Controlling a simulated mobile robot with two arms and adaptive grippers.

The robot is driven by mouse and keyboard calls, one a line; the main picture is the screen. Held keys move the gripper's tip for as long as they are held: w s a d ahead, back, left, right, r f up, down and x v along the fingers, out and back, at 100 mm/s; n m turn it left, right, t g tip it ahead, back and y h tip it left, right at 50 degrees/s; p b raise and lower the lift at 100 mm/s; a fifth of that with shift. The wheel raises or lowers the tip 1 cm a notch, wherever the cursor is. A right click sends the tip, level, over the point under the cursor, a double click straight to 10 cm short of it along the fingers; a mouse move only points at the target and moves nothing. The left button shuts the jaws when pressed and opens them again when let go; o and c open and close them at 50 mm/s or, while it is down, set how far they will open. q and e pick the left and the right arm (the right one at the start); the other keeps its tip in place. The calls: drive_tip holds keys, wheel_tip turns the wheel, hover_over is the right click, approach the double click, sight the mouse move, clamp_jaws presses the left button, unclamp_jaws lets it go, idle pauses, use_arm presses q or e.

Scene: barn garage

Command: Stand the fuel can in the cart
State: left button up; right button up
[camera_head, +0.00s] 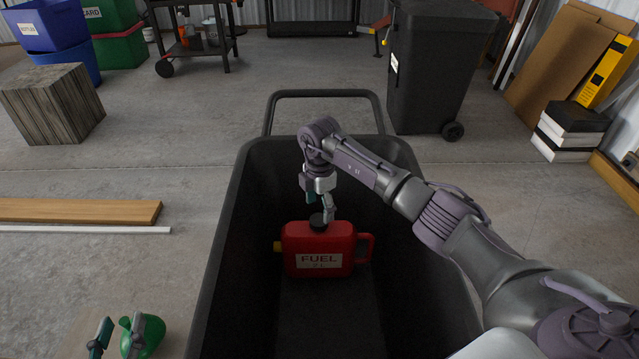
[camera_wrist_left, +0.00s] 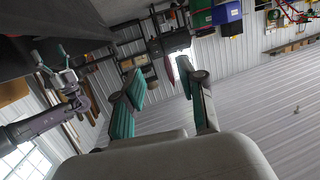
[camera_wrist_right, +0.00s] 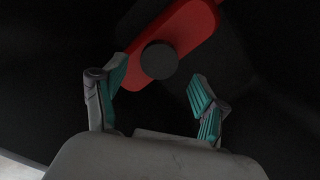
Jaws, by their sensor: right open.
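The red fuel can (camera_head: 319,260) stands upright on the floor of the black cart (camera_head: 225,270), its FUEL label facing me and its black cap (camera_head: 318,222) on top. My right gripper (camera_head: 321,208) reaches down into the cart just at the cap. In the right wrist view the fingers (camera_wrist_right: 160,75) are spread, with the round black cap (camera_wrist_right: 159,61) between and beyond them and a gap on both sides. My left gripper (camera_head: 120,330) is at the lower left, outside the cart. In the left wrist view its fingers (camera_wrist_left: 160,85) are apart and empty.
Wooden boards (camera_head: 80,211) lie on the floor at left, near a wooden block (camera_head: 52,103). A black wheeled bin (camera_head: 435,70) stands beyond the cart, with stacked boxes (camera_head: 570,130) at right.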

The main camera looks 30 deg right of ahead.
use_arm(q)
drive_tip(key=s+a+f+g+y+p, duration=0.1)
drive_tip(key=s+a+f+g, duration=0.1)
drive_tip(key=s+f+g, duration=0.2)
drive_tip(key=shift+s+a+f+g+y, duration=0.15)
drive_tip(key=shift+s+f+g+y, duration=0.4)
drive_tip(key=shift+f, duration=1)
use_arm(e)
wheel_tip(320, 180, up, 7)
drive_tip(key=shift+f, duration=0.2)
